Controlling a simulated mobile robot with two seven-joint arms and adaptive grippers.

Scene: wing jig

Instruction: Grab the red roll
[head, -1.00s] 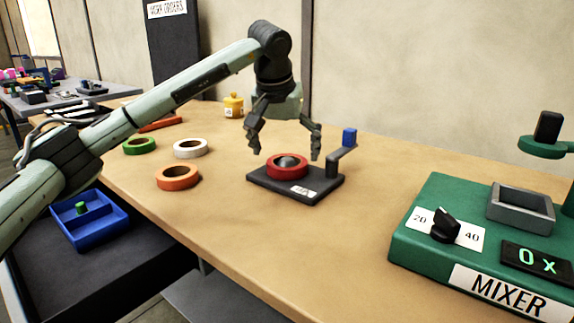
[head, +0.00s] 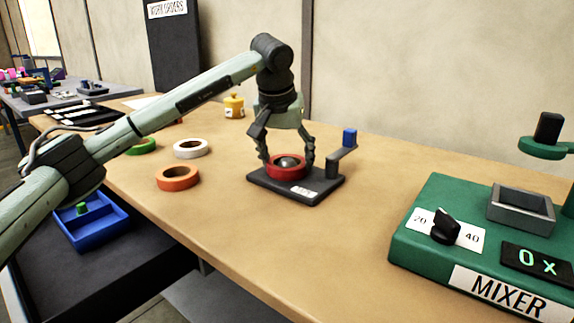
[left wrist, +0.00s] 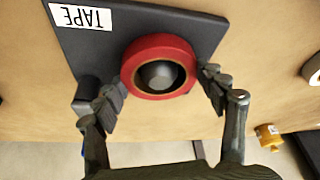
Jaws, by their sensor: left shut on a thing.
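The red roll (head: 287,172) sits flat on the black base (head: 318,190) of a stand, around a grey hub. My left gripper (head: 288,168) is lowered over it with a finger on each side. In the left wrist view, the red roll (left wrist: 158,50) lies between the two fingertips (left wrist: 165,88), around the grey hub (left wrist: 160,76). The left gripper is shut on the roll. The base carries a label reading TAPE (left wrist: 80,17). My right gripper is not in view.
A crank post with a blue knob (head: 349,137) stands just right of the roll. Orange (head: 177,177), white (head: 191,148) and green (head: 142,146) rolls lie to the left. A green mixer (head: 470,230) stands at the right. The table's front middle is clear.

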